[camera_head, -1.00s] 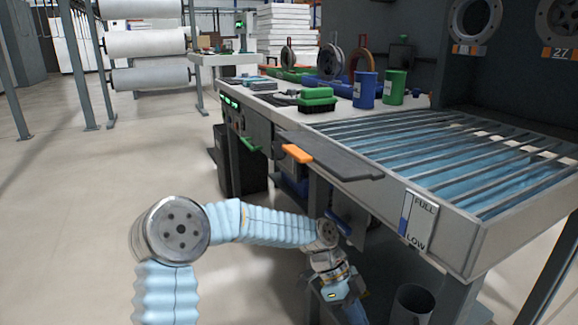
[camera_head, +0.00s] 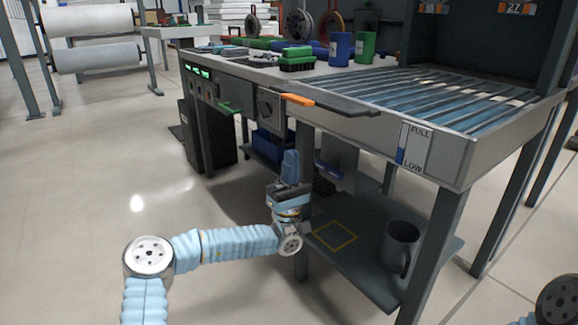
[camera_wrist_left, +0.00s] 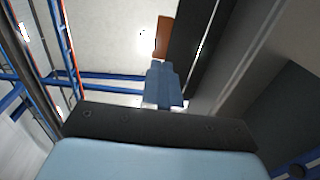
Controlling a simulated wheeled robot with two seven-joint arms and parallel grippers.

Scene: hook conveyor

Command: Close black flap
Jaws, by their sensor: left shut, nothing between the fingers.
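The black flap (camera_head: 345,105) is a flat dark panel sticking out roughly level from the front edge of the workbench, with an orange handle (camera_head: 297,99) at its left end. My left gripper (camera_head: 290,156) is below the flap, pointing up, shut and empty. A gap shows between its fingertips and the flap in the head view. In the left wrist view my shut fingers (camera_wrist_left: 164,85) show with the orange handle (camera_wrist_left: 165,37) and the dark flap (camera_wrist_left: 197,45) beyond them. My right gripper is not in view.
The roller conveyor (camera_head: 470,132) with a FULL/LOW gauge (camera_head: 413,148) is right of the flap. A lower shelf (camera_head: 375,255) carries a dark bin (camera_head: 401,246). A bench leg (camera_head: 304,200) stands close to my left wrist. Open floor (camera_head: 110,190) lies to the left.

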